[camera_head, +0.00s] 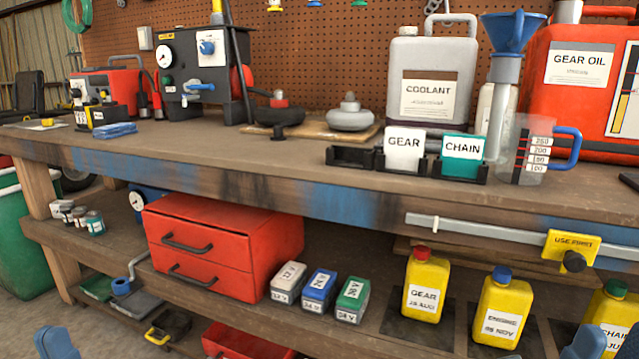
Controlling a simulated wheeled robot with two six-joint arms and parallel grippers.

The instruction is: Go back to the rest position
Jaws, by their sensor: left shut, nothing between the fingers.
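My left gripper (56,343) shows only as a small blue piece at the bottom left edge of the head view. It is shut and empty, low in front of the bench. A similar blue piece of my right arm (586,343) shows at the bottom right edge, in front of the lower shelf; its fingers cannot be made out. Both pieces sit at about the same height, far apart, and the rest of both arms is below the picture.
The wooden bench top (260,150) spans the view, with a coolant jug (432,60), gear oil can (575,95) and measuring jug (530,165). The lower shelf holds a red drawer box (215,245) and yellow bottles (425,270). A green bin (25,245) stands left.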

